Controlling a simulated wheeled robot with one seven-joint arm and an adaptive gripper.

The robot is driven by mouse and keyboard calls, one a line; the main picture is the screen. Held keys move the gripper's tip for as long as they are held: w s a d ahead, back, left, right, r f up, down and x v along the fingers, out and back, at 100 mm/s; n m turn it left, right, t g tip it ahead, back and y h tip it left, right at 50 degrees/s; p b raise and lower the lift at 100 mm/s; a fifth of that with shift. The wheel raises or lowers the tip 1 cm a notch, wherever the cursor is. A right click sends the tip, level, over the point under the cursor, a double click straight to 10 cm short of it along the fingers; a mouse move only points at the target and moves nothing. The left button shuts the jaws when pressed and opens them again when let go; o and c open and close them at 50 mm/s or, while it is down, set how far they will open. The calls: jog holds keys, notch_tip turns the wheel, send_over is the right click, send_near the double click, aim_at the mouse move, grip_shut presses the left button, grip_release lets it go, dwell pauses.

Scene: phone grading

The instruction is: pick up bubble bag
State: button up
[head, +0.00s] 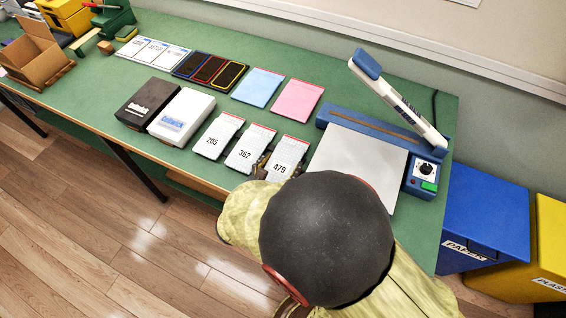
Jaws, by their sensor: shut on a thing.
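Three flat white items with red-striped top edges lie in a row near the front of the green table. They are marked 205 (217,137), 362 (249,148) and 479 (287,158). I cannot tell whether they are bubble bags. A flat blue sheet or bag (258,88) and a pink one (298,100) lie behind them. My gripper (279,174) is at the item marked 479, shut on its near part, with dark fingers showing at its sides. My arm hides most of the gripper and the near end of that item.
A sealer-like device (365,152) with a raised arm and white plate stands right of the items. A dark box (147,103) and a white box (181,115) stand left. Blue (487,215) and yellow (552,240) bins stand beyond the table's right end.

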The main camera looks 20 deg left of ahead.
aim_at(281, 167)
jog(key=shift+r, duration=0.1)
jog(key=shift+c, duration=0.3)
jog(key=shift+r, duration=0.25)
notch_tip(281, 167, up, 3)
jog(key=shift+s+r+p, duration=0.1)
jog(key=shift+s+p, duration=0.05)
jog(key=shift+p, duration=0.9)
jog(key=s+d+r+p, duration=0.4)
jog(key=s+d+r, duration=0.4)
jog(key=s, duration=0.3)
jog(key=shift+d+r+p, duration=0.15)
jog(key=shift+r+p, duration=0.25)
jog(key=shift+r, duration=0.15)
jog(key=shift+s, duration=0.15)
